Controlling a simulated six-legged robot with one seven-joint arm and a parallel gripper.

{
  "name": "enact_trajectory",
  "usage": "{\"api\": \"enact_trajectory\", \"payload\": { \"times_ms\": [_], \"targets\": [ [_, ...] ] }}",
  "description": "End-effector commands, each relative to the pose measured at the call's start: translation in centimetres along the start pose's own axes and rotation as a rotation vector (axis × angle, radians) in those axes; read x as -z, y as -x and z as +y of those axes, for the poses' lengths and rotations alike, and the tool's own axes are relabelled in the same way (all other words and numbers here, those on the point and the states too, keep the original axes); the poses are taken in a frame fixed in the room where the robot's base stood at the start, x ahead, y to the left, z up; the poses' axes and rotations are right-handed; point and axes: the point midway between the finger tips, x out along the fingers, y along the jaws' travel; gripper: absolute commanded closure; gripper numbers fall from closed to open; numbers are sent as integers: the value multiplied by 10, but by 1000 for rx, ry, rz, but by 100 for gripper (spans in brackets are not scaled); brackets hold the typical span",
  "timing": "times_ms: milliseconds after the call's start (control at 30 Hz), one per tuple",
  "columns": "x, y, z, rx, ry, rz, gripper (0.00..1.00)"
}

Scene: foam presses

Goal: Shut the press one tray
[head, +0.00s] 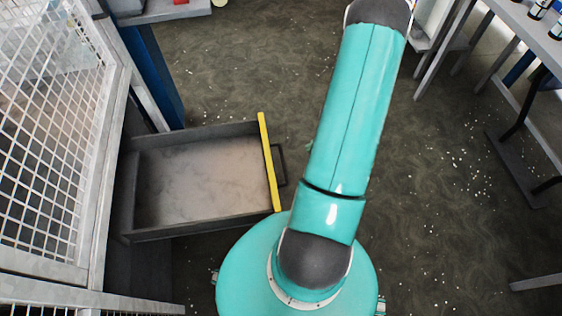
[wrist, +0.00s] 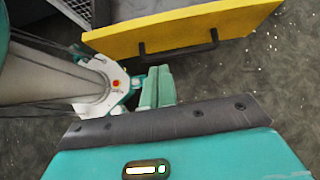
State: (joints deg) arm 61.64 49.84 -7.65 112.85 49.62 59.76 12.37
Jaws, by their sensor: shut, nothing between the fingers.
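The press one tray (head: 128,185) stands pulled out from the machine at the left of the head view. It is a dark grey open box with a dusty pale floor. Its yellow front (head: 269,165) faces right and carries a dark handle. In the wrist view the yellow front (wrist: 225,22) crosses the top, with the dark bar handle (wrist: 182,48) below it. My gripper (wrist: 158,84) shows in the wrist view with its teal fingers together and empty. They are close below the handle in the picture; I cannot tell whether they touch it. The gripper is out of the head view.
A white mesh guard (head: 55,120) and its frame stand along the left, by the tray. A blue post (head: 152,75) rises behind the tray. A bench with bottles (head: 535,30) stands at the upper right. The speckled floor (head: 440,190) right of my arm is clear.

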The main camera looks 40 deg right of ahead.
Motion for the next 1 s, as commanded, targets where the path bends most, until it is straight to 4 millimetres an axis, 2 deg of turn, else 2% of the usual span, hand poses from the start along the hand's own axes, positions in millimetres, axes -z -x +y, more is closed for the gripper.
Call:
{"api": "enact_trajectory", "payload": {
  "times_ms": [100, 267, 700, 800, 1000],
  "targets": [
    [9, -5, 2, 10, -30, -10, 100],
    [8, -23, 2, 8, -31, -11, 100],
    [6, -109, 0, 7, -30, -10, 100],
    [-9, -119, -1, 7, -27, -9, 100],
    [-21, -130, -2, 10, -28, -7, 100]
  ]
}}
